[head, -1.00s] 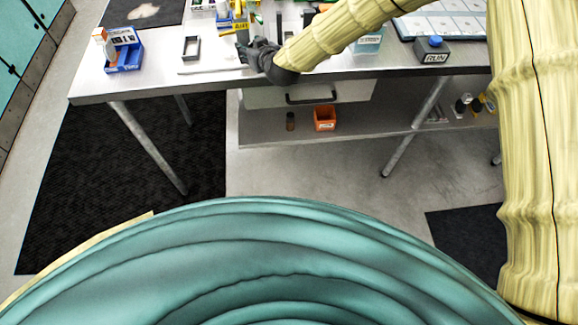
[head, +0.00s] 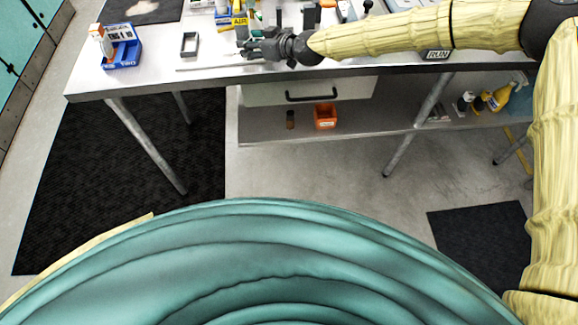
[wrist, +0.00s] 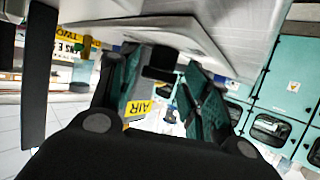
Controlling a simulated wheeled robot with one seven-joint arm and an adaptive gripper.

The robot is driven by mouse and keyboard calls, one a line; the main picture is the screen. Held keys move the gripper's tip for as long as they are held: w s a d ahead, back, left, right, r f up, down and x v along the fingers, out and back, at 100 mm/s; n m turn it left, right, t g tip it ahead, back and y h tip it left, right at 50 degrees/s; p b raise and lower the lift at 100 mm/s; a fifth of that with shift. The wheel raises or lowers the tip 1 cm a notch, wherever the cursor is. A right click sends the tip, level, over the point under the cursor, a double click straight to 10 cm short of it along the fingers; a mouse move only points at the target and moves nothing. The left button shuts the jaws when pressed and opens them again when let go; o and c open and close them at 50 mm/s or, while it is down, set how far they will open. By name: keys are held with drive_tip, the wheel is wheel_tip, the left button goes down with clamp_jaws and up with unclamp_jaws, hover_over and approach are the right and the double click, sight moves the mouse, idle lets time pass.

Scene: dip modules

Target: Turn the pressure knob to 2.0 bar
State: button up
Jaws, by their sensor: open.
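My gripper (head: 246,44) is over the front part of the bench, its fingers pointing left. In the wrist view its two dark fingers (wrist: 166,84) stand apart with nothing clearly held between them. I cannot pick out the pressure knob for certain. A small dark block (wrist: 161,62) shows between the fingers in the wrist view, and I cannot tell what it is.
The bench (head: 150,78) has a blue box (head: 122,52) at the left and a dark rectangular frame (head: 189,44) nearer the gripper. The RUN box (head: 437,54) is partly behind my arm. An orange bin (head: 325,116) stands on the lower shelf.

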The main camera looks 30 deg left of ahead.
drive_tip(key=shift+w+n+g, duration=0.1)
drive_tip(key=shift+n+g, duration=0.3)
